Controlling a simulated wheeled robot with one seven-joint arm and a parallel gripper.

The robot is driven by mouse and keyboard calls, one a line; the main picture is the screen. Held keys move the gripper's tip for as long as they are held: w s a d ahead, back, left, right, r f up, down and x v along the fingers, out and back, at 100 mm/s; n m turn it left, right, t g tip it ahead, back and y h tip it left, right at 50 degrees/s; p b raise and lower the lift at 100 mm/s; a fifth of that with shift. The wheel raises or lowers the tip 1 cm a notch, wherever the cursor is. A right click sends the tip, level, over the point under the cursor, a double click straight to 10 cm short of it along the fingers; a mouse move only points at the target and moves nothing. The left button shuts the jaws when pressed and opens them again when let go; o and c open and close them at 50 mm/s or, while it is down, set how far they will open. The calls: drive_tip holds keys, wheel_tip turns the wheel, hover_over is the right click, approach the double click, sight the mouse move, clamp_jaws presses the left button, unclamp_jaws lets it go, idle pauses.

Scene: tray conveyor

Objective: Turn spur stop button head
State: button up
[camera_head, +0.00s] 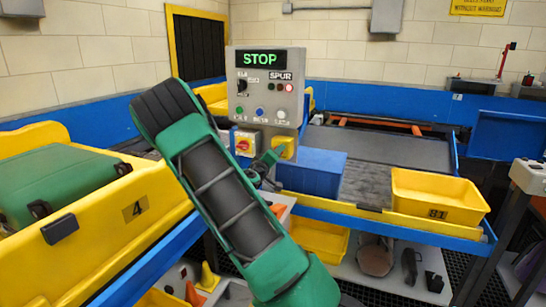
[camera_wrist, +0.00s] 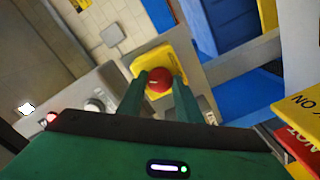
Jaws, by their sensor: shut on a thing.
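The red spur stop button head (camera_wrist: 159,79) sits on a yellow housing (camera_wrist: 175,58) in the wrist view. My gripper (camera_wrist: 160,84) has its two green fingers on either side of the red head, shut on it. In the head view my gripper (camera_head: 266,163) reaches the yellow housing (camera_head: 286,147) at the lower right of the grey control panel (camera_head: 268,95). The red head is hidden there behind my gripper. The panel's display (camera_head: 260,57) reads STOP in green, and the label SPUR stands below it at right.
A blue box (camera_head: 312,172) and a yellow tray (camera_head: 437,195) stand on the conveyor at right. A green suitcase (camera_head: 62,193) lies in a yellow tray (camera_head: 140,205) at left.

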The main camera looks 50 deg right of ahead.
drive_tip(key=shift+s+d+f, duration=0.1)
drive_tip(key=shift+s+f, duration=0.1)
drive_tip(key=o, duration=1)
drive_tip(key=shift+o, duration=0.2)
drive_tip(key=shift+w, duration=0.1)
drive_tip(key=shift+r, duration=0.1)
drive_tip(key=v, duration=1)
drive_tip(key=shift+a, duration=0.35)
